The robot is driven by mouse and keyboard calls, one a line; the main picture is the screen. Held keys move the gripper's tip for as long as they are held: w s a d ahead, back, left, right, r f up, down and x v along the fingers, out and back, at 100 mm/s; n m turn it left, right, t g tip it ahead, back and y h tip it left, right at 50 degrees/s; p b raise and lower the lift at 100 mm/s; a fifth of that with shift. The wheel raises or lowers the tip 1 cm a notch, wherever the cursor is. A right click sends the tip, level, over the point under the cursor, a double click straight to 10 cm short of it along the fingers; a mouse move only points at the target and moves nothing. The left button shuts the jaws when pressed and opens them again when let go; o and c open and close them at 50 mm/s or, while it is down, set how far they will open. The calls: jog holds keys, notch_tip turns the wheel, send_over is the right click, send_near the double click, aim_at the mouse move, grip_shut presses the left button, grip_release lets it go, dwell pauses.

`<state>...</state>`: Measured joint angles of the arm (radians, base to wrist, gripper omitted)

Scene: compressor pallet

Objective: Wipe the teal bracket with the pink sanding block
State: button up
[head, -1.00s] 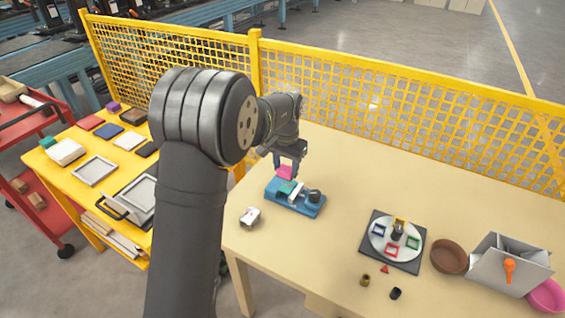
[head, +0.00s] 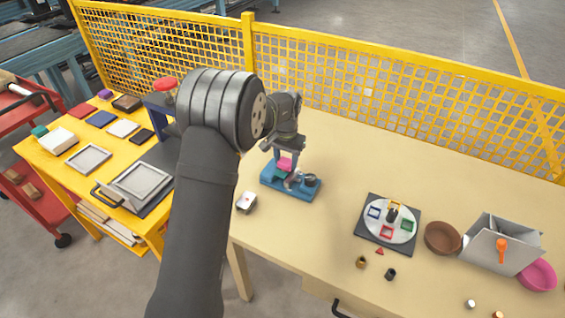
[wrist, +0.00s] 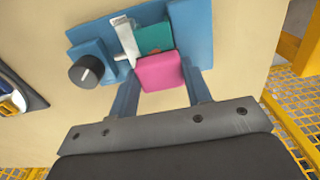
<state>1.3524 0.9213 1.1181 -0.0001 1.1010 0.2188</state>
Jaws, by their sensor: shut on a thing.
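The pink sanding block (wrist: 158,73) is held between the two fingers of my gripper (wrist: 160,85). The teal bracket (wrist: 153,38) sits in a blue fixture (wrist: 190,28) with a pale clamp bar (wrist: 125,38) across it and a dark knob (wrist: 86,71) beside it. In the wrist view the block overlaps the bracket's near edge; whether they touch I cannot tell for sure. In the head view my gripper (head: 285,162) points down over the blue fixture (head: 302,190), with the pink block (head: 285,164) just above the teal bracket (head: 281,175), which is partly hidden.
To the right are a turntable (head: 390,222) with coloured frames, a brown bowl (head: 443,238), a grey bin (head: 490,246) and a pink bowl (head: 538,275). A yellow mesh fence (head: 400,88) runs behind. Table between is clear.

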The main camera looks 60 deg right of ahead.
aim_at(281, 174)
jog(key=shift+d, duration=0.3)
jog(key=a, duration=0.4)
notch_tip(281, 174, up, 8)
dwell(0.4)
jog(key=shift+r, duration=0.1)
jog(key=w+a+f+n, duration=0.3)
jog(key=w+a, duration=0.5)
jog(key=w, duration=0.1)
jog(key=w+a+f+n, duration=0.2)
jog(key=w+a+f, duration=0.2)
jog(key=w+a, duration=0.5)
jog(key=w+a+f+n, duration=0.3)
jog(key=w+a, duration=0.5)
jog(key=w, duration=0.2)
jog(key=w+a+f+n, duration=0.2)
jog(key=a+n, duration=0.1)
jog(key=a, duration=0.9)
jog(key=w+a+f+n, duration=0.2)
jog(key=a+n, duration=0.1)
jog(key=a, duration=0.9)
jog(key=w+a+f+n, duration=0.2)
jog(key=a+n, duration=0.2)
jog(key=a, duration=0.8)
jog(key=shift+w+f, duration=0.2)
jog(key=shift+f, duration=0.05)
